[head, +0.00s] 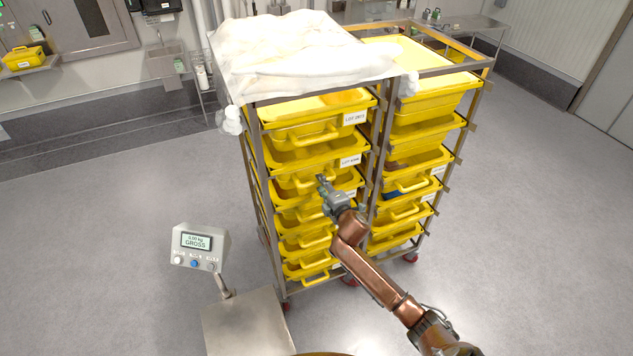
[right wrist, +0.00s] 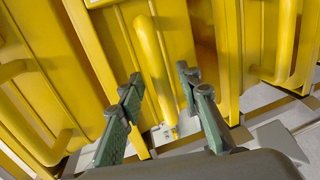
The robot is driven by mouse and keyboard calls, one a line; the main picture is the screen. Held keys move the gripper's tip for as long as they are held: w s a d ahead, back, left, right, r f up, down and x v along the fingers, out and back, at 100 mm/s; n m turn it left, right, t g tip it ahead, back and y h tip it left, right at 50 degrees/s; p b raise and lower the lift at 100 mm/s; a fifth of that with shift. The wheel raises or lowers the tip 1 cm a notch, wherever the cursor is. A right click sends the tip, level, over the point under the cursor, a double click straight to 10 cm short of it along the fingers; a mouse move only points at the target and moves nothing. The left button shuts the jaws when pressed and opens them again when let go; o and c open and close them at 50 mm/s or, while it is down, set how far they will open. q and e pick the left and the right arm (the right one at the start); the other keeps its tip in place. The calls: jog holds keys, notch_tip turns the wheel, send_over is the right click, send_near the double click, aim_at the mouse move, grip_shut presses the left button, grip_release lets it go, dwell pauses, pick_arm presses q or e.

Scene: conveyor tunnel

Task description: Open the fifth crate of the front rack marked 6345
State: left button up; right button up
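The front rack (head: 262,190) is a metal frame holding a column of yellow crates with front handles. Its upper crates carry white labels; I cannot read 6345 on any of them. A lower crate, seemingly the fifth (head: 304,240), sits pushed in below the gripper. My right gripper (head: 326,186) is at the rack's front, around mid-height. In the right wrist view its two fingers (right wrist: 160,82) are apart, with a yellow crate handle (right wrist: 152,62) showing between and beyond them. I cannot tell contact. My arm hides part of the crates and labels. My left gripper is not in view.
A second rack (head: 452,140) of yellow crates stands close on the right. Crumpled clear plastic (head: 295,50) covers the front rack's top. A scale with a display (head: 200,245) and metal platform (head: 247,325) stands at the front left. Open floor lies left and right.

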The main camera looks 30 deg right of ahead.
jog(key=shift+x, duration=1.3)
jog(key=shift+a, duration=0.1)
grip_shut()
